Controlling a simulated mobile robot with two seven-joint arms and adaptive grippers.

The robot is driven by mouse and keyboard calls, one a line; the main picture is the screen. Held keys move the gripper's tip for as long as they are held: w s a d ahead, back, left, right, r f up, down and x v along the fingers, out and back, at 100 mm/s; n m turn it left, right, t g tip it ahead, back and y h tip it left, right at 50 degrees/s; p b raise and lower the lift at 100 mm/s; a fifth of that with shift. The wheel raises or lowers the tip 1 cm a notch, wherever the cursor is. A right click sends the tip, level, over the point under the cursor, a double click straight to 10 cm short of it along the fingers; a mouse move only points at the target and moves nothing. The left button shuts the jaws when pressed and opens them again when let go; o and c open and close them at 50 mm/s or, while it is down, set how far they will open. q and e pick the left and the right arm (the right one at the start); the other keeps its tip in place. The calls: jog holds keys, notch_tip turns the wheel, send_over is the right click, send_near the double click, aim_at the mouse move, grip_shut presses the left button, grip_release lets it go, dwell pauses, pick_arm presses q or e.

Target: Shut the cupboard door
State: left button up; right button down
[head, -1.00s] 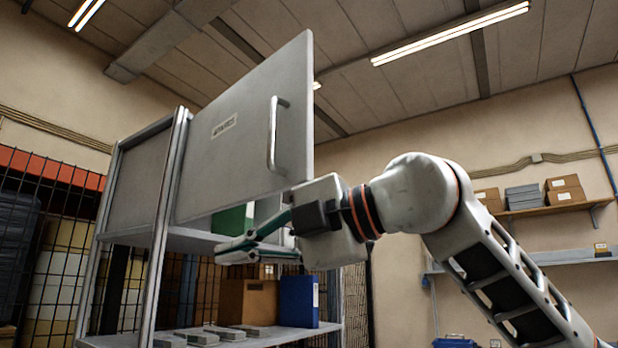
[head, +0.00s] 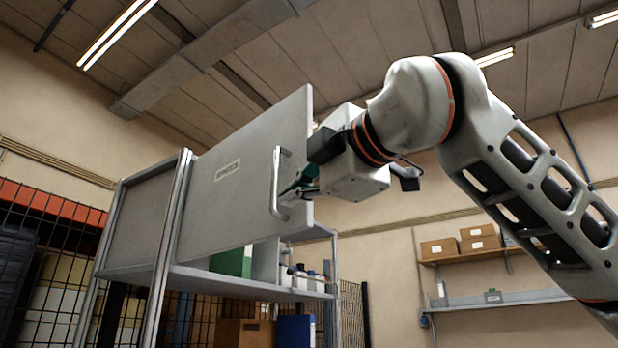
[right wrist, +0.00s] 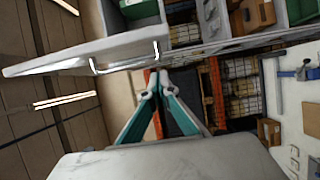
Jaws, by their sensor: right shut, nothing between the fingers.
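The cupboard door (head: 235,180) is a flat grey panel with a small label. It stands open, swung out from the cupboard's upright post (head: 170,230). Its silver bar handle (head: 275,185) is near the free edge; door (right wrist: 60,60) and handle (right wrist: 125,67) also show in the right wrist view. My right gripper (head: 292,190) is at the door's free edge beside the handle, its teal fingers shut and empty. In the right wrist view its fingertips (right wrist: 153,78) are close to the handle; I cannot tell whether they touch. My left gripper is out of view.
Behind the door, the cupboard shelf (head: 230,283) holds a green box (head: 232,262) and small bottles. A brown box (head: 243,332) and a blue binder (head: 296,331) stand below. A wall shelf with cartons (head: 480,239) is at the right. Wire mesh stands at the left.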

aim_at(286, 215)
jog(key=shift+w+d+p, duration=0.15)
jog(key=shift+w+p, duration=0.05)
jog(key=shift+w, duration=0.75)
jog(key=shift+w+d+p, duration=0.2)
jog(key=shift+w+p, duration=0.05)
jog(key=shift+w, duration=0.7)
jog(key=shift+w+d+p, duration=0.15)
jog(key=shift+w+p, duration=0.05)
jog(key=shift+w, duration=0.75)
jog(key=shift+d, duration=0.15)
